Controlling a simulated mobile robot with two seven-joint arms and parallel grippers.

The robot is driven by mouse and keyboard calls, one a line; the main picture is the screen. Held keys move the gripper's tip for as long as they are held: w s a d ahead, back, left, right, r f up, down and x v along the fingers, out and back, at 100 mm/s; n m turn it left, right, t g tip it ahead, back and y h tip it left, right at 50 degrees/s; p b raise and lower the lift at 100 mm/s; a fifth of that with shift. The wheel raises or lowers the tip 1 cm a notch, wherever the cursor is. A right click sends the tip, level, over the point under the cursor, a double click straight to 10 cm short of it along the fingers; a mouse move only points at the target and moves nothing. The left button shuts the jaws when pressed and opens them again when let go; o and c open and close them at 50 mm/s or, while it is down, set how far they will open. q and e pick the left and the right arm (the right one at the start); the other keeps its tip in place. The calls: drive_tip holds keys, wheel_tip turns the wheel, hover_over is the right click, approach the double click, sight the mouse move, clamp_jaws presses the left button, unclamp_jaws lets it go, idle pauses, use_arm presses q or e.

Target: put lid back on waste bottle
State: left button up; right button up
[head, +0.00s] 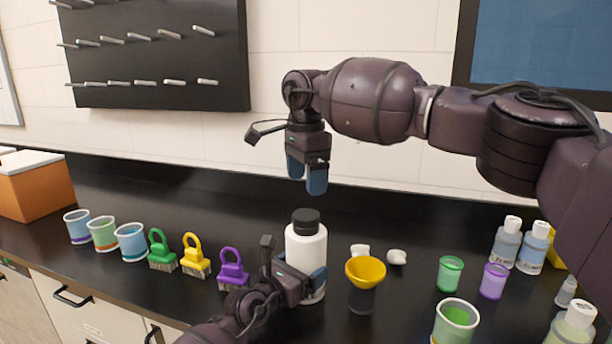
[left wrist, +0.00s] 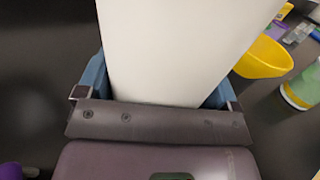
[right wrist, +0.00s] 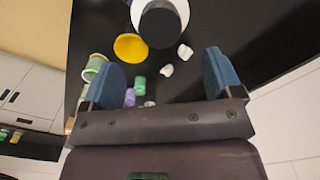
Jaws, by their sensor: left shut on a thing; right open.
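The white waste bottle (head: 306,247) stands upright on the black counter, and its black lid (head: 306,220) sits on its top. My left gripper (head: 312,285) is shut on the bottle's lower body from the left; the white bottle wall (left wrist: 180,50) fills the space between its fingers in the left wrist view. My right gripper (head: 307,178) hangs above the bottle, open and empty, apart from the lid. In the right wrist view the lid (right wrist: 161,24) lies beyond the open fingers (right wrist: 162,75). Whether the lid is fully seated cannot be told.
A yellow funnel (head: 366,270) on a dark holder stands right of the bottle, with small white pieces (head: 397,257) behind it. Brushes (head: 196,257) and cups (head: 103,232) stand left; green cup (head: 450,273), purple cup (head: 493,281) and bottles (head: 507,242) stand right. The back counter is clear.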

sight(306, 215)
idle(0.4)
drive_tip(key=shift+f, duration=4.05)
drive_tip(key=shift+c, duration=0.4)
drive_tip(key=c, duration=0.9)
drive_tip(key=m, duration=0.4)
drive_tip(key=shift+m, duration=0.4)
drive_tip(key=m, duration=0.5)
drive_tip(key=shift+m, duration=0.3)
drive_tip(key=m, duration=1)
drive_tip(key=shift+m, duration=0.3)
drive_tip(key=o, duration=1.1)
